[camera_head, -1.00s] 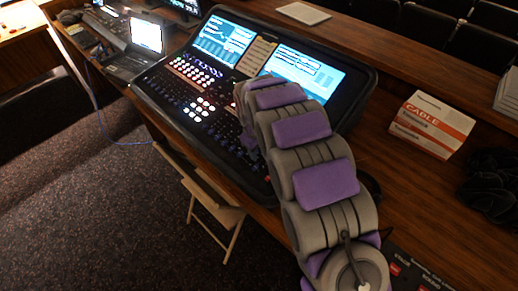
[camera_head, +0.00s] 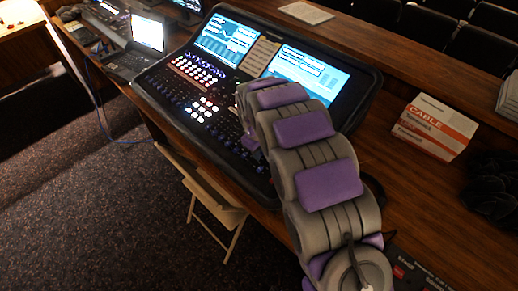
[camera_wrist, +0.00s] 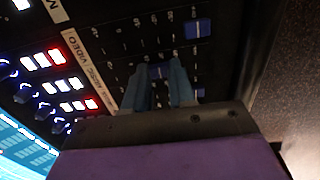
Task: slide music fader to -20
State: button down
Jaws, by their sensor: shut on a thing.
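The mixing desk (camera_head: 190,110) shows in the head view, with my arm reaching over its right part and hiding the faders there. In the wrist view my gripper (camera_wrist: 160,70) is shut on a blue fader cap (camera_wrist: 157,73), with a finger on each side of it. A label strip (camera_wrist: 80,92) to the left carries small lettering that includes MUSIC and VIDEO. The numbers beside the fader tracks are too small to read.
Another blue fader cap (camera_wrist: 197,28) sits above right of my fingers, and one more (camera_wrist: 199,92) shows just right of them. Lit buttons (camera_wrist: 55,60) line the left. A cable box (camera_head: 434,127) and a laptop (camera_head: 143,45) stand on the wooden desk.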

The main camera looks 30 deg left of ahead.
aim_at(255, 161)
jog(key=shift+s+a, duration=0.1)
jog(key=shift+s, duration=0.1)
jog(key=c, duration=0.9)
grip_release()
jog(key=shift+s+a+r+p, duration=0.1)
jog(key=shift+s+r+p, duration=0.3)
jog(key=shift+r, duration=2.45)
jog(key=shift+s+a+r+p, duration=0.15)
jog(key=shift+r+p, duration=0.55)
jog(key=shift+r, duration=2.15)
jog(key=shift+s+a+r+p, duration=0.1)
jog(key=shift+s+r+p, duration=0.3)
jog(key=shift+r, duration=2.45)
jog(key=shift+w, duration=0.15)
